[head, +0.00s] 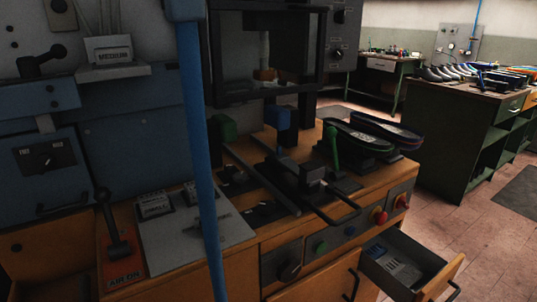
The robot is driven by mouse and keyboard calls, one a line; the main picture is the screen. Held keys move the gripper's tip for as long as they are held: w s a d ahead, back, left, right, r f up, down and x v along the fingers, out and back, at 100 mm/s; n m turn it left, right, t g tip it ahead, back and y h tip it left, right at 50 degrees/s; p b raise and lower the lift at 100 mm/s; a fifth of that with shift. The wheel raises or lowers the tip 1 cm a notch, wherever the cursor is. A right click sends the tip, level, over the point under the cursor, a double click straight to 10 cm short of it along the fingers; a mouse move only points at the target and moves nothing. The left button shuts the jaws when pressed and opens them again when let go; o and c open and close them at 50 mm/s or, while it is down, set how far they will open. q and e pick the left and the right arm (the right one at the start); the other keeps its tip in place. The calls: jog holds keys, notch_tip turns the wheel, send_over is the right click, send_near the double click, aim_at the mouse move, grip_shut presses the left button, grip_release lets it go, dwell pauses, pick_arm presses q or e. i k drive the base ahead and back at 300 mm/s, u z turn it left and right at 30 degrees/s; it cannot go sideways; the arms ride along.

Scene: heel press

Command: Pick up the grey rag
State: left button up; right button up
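I cannot make out a grey rag for certain in the head view. The open drawer (440,280) at the lower right holds small pale grey items (398,264); they are too dark and small to tell what they are. A flat grey panel (160,240) with labelled blocks lies on the orange bench top at the lower left; it looks like a rigid plate. Neither of my grippers is in view.
A blue vertical pipe (196,130) stands in front of the press bench. Shoe soles (358,134), levers and a black bar fixture (305,180) crowd the bench top. A green workbench (455,150) with shoes stands at the right. Tiled floor (425,215) is open between them.

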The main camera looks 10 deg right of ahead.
aim_at(409, 276)
jog(key=z, duration=2.35)
jog(key=i, duration=3.5)
jog(key=u, duration=4.75)
